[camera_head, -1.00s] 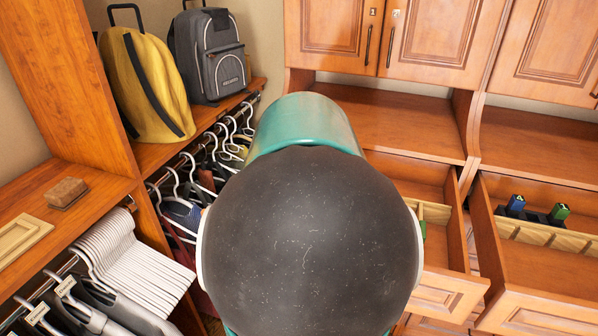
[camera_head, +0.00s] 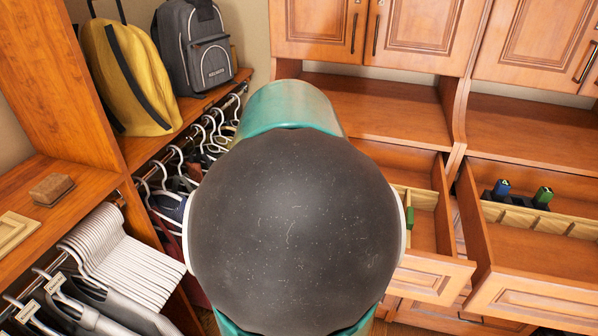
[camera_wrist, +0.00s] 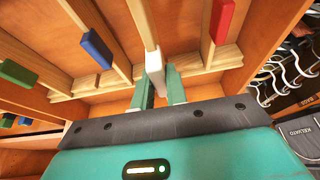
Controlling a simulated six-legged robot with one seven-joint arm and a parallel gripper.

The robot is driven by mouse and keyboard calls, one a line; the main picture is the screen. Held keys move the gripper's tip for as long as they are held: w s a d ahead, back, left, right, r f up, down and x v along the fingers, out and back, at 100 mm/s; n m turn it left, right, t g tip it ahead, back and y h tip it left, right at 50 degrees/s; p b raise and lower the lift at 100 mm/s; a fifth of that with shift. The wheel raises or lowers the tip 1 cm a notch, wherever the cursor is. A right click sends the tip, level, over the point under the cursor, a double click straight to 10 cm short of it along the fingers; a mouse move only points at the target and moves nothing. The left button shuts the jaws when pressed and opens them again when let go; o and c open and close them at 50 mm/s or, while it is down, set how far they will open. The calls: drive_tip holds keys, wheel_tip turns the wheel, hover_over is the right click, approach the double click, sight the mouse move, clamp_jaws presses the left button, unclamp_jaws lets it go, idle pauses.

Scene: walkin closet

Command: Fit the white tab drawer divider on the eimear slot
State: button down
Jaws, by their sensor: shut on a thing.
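In the wrist view my gripper (camera_wrist: 158,92) is shut on the white tab (camera_wrist: 154,67) of a wooden drawer divider (camera_wrist: 138,15). The divider runs up the picture, away from the gripper. Its white-tabbed end is at the slotted wooden rail (camera_wrist: 193,68) in the drawer. I cannot tell whether it is seated in a slot or just above it. No slot label reading "eimear" is legible. A blue-tab divider (camera_wrist: 97,48) and a green-tab one (camera_wrist: 18,73) are to the left; a red-tab one (camera_wrist: 222,20) is to the right. In the head view my arm hides the gripper.
In the head view, one open drawer (camera_head: 430,278) is beside my arm, and another open drawer (camera_head: 545,295) at right holds blue and green tabs (camera_head: 500,188). Hanging clothes and hangers (camera_head: 120,255) line the left. A yellow bag (camera_head: 125,80) and grey backpack (camera_head: 193,45) stand on a shelf.

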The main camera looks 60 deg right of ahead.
drive_tip(key=shift+f, duration=1.35)
idle(0.6)
drive_tip(key=shift+f, duration=0.7)
drive_tip(key=shift+f, duration=0.6)
drive_tip(key=shift+f, duration=0.35)
drive_tip(key=shift+f, duration=0.3)
idle(0.3)
drive_tip(key=c, duration=1.3)
unclamp_jaws()
